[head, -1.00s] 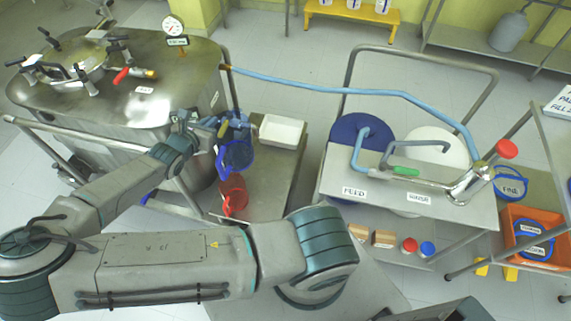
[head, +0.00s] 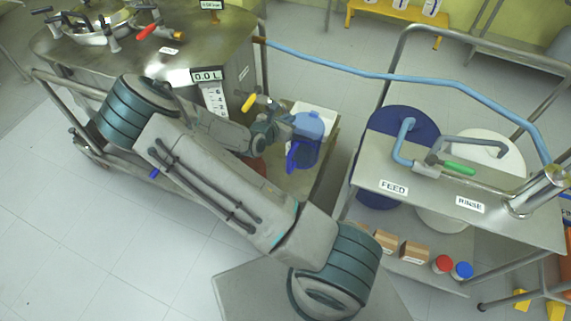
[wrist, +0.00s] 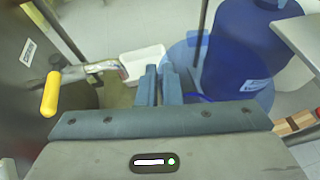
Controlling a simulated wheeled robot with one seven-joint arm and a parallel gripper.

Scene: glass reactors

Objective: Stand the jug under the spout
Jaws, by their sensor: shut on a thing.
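My gripper (head: 284,123) is shut on the blue jug (head: 308,126), at the jug's upper left side. The jug looks upright and partly covers the white tray behind it. Its darker blue handle sticks out to the lower left. In the wrist view my fingers (wrist: 160,72) are close together, with the pale blue jug (wrist: 184,52) just beyond them. The steel vessel's outlet has a yellow valve handle (head: 249,102); the wrist view shows that handle (wrist: 50,94) and the metal spout (wrist: 102,67) left of my fingers. The jug is right of the spout, apart from it.
The white tray (head: 322,114) sits on the low bench (head: 325,172). A red jug (head: 258,168) is mostly hidden by my arm. The feed and rinse stand (head: 430,186) and a dark blue drum (head: 375,190) are to the right. The vessel's display (head: 207,76) reads 0.0 L.

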